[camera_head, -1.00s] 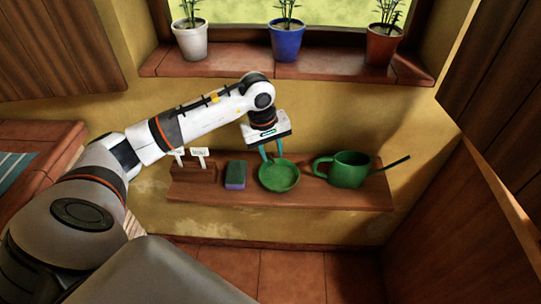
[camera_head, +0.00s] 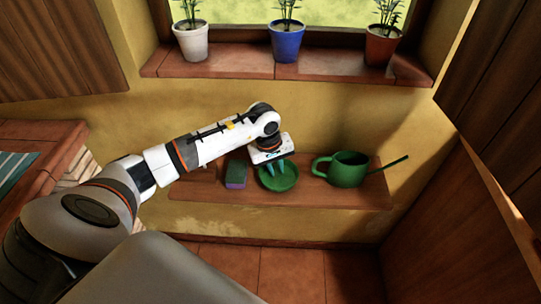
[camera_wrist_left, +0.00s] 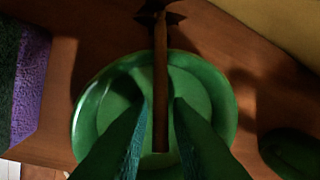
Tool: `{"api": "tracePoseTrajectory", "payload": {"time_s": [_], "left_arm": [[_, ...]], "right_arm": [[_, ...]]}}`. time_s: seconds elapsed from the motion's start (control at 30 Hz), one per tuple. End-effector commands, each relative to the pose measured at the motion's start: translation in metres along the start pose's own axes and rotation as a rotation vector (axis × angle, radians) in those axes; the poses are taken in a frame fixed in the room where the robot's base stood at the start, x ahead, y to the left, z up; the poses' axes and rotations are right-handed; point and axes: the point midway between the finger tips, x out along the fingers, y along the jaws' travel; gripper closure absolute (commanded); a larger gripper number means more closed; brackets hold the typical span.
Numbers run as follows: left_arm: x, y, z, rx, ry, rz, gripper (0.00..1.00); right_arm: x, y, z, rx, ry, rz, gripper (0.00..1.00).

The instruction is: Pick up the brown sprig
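The brown sprig (camera_wrist_left: 160,85) shows in the left wrist view. Its thin stem lies over the green dish (camera_wrist_left: 227,118), and dark pointed leaves or tips reach past the dish's far rim. In the head view I cannot make the sprig out; the green dish (camera_head: 289,184) stands on the low wooden shelf. My left gripper (camera_head: 277,172) is low over the dish, pointing down. In the left wrist view its two teal fingers (camera_wrist_left: 161,98) are apart, one on each side of the stem, with gaps showing. My right gripper is not in view.
A purple-and-green sponge (camera_head: 236,174) lies left of the dish. A green watering can (camera_head: 347,170) stands close on the right, its spout pointing right. The shelf (camera_head: 330,199) is bare in front. Potted plants stand on the sill (camera_head: 240,70) above.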

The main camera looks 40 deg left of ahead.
Motion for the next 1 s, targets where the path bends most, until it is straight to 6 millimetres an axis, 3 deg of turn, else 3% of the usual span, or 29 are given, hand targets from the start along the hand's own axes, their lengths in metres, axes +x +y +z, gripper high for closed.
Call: {"api": "tracePoseTrajectory", "payload": {"time_s": [0.03,0.1,0.47,0.63,0.77,1.0], "left_arm": [[0.0,0.0,0.0,0.0,0.0,0.0,0.91],[0.0,0.0,0.0,0.0,0.0,0.0,1.0],[-0.002,0.0,0.0,0.0,-0.001,-0.001,1.0],[-0.011,-0.002,0.002,0.0,-0.004,-0.002,1.0],[-0.029,-0.006,0.002,0.001,-0.005,-0.003,1.0],[-0.085,-0.016,0.002,0.002,-0.007,-0.005,1.0]], "right_arm": [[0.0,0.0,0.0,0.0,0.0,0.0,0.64],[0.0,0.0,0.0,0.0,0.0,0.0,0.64],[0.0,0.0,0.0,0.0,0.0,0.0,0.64],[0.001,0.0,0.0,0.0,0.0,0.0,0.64],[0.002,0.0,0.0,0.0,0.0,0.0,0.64],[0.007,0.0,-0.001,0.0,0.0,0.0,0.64]]}}
